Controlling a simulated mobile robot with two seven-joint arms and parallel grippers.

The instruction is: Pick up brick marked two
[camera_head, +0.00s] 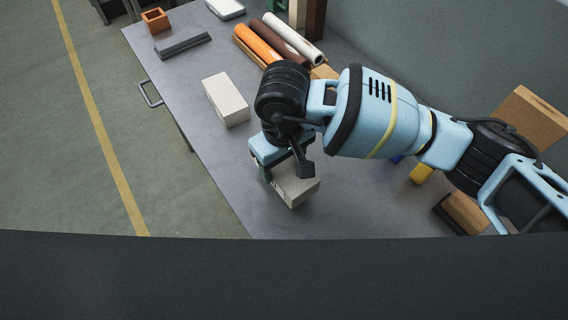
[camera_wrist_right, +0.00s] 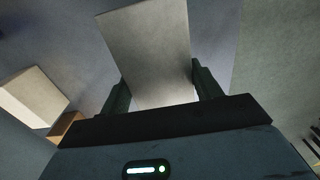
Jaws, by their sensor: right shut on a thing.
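A pale grey brick (camera_head: 296,192) is between the fingers of my right gripper (camera_head: 284,177), near the table's front edge. In the right wrist view the same brick (camera_wrist_right: 147,45) fills the space between the two dark green fingers (camera_wrist_right: 158,84), which press on its sides. I cannot tell whether the brick touches the table or is just above it. A second pale brick (camera_head: 226,98) lies on the table farther back and to the left, and it also shows in the right wrist view (camera_wrist_right: 34,97). No number is readable on either brick. My left gripper is not in view.
On the grey table (camera_head: 207,148), orange, brown and white rolls (camera_head: 275,42) lie at the back. A dark grey bar (camera_head: 183,46) and an orange hollow block (camera_head: 155,20) are at the far left. A cardboard-coloured box (camera_head: 530,118) stands at the right. Bare table lies around the second brick.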

